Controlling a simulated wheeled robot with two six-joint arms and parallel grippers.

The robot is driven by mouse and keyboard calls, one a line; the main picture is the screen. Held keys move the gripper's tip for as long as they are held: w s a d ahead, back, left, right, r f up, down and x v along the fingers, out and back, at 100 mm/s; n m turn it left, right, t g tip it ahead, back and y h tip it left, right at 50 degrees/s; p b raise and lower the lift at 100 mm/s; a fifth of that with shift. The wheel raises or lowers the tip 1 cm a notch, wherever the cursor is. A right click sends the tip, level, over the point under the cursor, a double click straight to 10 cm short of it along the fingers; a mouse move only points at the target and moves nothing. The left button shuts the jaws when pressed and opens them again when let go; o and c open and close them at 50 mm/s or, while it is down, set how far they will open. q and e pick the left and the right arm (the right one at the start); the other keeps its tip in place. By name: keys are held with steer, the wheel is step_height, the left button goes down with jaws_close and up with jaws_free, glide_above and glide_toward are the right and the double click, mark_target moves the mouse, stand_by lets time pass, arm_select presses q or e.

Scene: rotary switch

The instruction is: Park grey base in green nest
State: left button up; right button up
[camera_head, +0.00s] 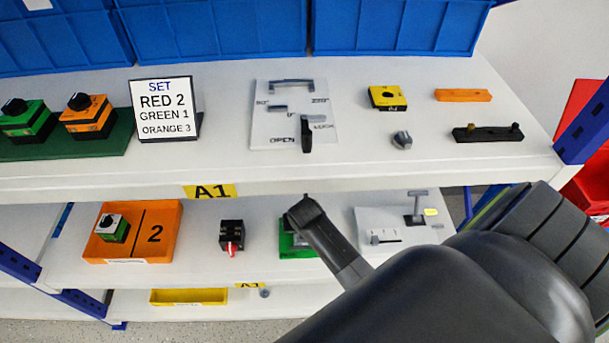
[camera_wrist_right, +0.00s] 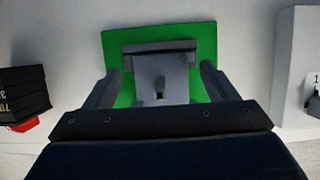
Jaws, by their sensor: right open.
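The green nest (camera_head: 291,253) is on the lower shelf, partly hidden behind my right gripper (camera_head: 306,212). In the right wrist view the nest is a green plate (camera_wrist_right: 120,45) with a dark grey bar along its far side. The grey base (camera_wrist_right: 160,75), a light grey block with a small dark slot, lies over the plate against or very near this bar. My right gripper (camera_wrist_right: 158,78) is open, with one finger on each side of the base and visible gaps between. I cannot tell whether the base is fully seated. My left gripper is not in view.
A black-and-red block (camera_head: 231,237) stands left of the nest, and an orange tray (camera_head: 165,225) farther left. A white panel (camera_head: 385,236) with a grey handle is on the right. The upper shelf (camera_head: 225,100) overhangs behind, carrying switches and a sign (camera_head: 166,108).

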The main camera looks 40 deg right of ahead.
steer(key=p+v, duration=0.2)
steer(key=v, duration=0.9)
steer(key=shift+s, duration=0.15)
